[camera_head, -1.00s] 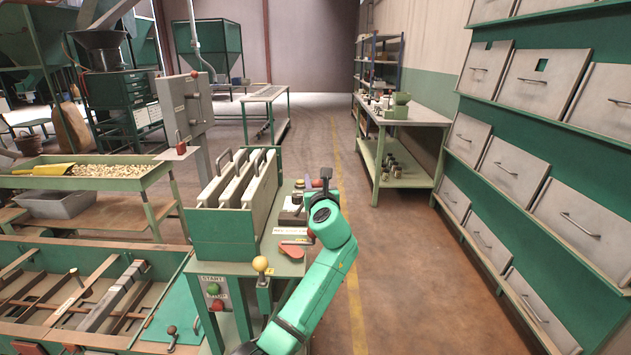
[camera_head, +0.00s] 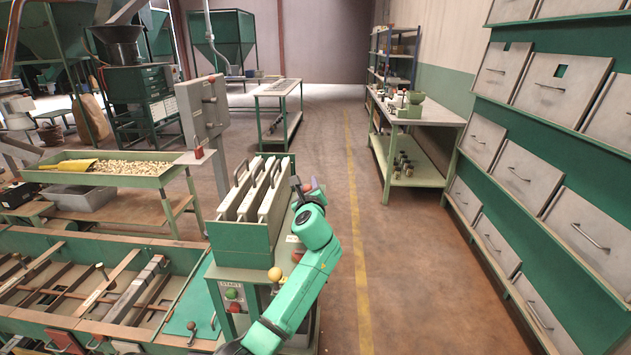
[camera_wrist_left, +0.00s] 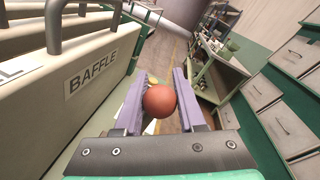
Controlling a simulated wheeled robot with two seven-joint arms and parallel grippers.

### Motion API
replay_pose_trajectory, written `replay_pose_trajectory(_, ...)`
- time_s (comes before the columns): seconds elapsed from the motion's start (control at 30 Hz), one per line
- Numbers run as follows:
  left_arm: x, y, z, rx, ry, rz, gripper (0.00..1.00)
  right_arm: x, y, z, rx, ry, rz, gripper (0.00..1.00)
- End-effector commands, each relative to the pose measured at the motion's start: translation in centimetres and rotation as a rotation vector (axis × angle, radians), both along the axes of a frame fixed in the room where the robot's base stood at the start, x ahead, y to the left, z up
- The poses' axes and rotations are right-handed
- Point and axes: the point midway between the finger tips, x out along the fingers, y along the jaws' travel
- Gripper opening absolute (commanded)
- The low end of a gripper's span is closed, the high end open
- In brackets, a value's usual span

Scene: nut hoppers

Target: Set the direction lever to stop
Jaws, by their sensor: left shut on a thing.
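A round red-brown ball knob (camera_wrist_left: 160,101) sits between the purple fingers of my left gripper (camera_wrist_left: 157,92) in the left wrist view. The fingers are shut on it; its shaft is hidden. In the head view my left gripper (camera_head: 312,184) is small and partly hidden behind my green wrist, just right of the grey baffle plates (camera_head: 262,198). A yellow ball knob (camera_head: 276,273) stands at the front of the same green stand. I cannot read a stop marking for any lever. My right gripper is not in view.
The BAFFLE plate (camera_wrist_left: 92,70) rises close left of the gripper. A START panel (camera_head: 231,293) with buttons is on the stand's front. A grey-topped bench (camera_head: 420,113) and a green drawer wall (camera_head: 471,170) stand right. The aisle floor (camera_head: 390,240) is clear.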

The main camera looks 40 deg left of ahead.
Motion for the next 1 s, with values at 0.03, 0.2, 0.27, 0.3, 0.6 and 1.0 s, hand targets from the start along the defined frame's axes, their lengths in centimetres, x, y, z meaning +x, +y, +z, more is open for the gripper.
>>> replay_pose_trajectory(0.03, -0.21, 0.26, 0.07, -0.012, -0.006, 0.003, 0.0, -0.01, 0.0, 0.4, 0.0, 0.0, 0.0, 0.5)
replay_pose_trajectory(0.2, -0.46, 0.59, -0.05, -0.044, -0.031, 0.001, 0.0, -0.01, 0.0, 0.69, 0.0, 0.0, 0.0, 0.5)
replay_pose_trajectory(0.27, -0.51, 0.66, -0.08, -0.05, -0.036, 0.001, 0.0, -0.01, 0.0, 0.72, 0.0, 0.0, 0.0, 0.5)
replay_pose_trajectory(0.3, -0.53, 0.67, -0.11, -0.051, -0.037, 0.001, 0.0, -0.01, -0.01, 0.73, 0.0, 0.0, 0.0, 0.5)
replay_pose_trajectory(0.6, -0.54, 0.69, -0.18, -0.054, -0.038, 0.002, 0.0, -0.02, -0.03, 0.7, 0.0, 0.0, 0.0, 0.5)
replay_pose_trajectory(1.0, -0.52, 0.64, -0.07, -0.053, -0.039, 0.0, 0.69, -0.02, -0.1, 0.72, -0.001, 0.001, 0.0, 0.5)
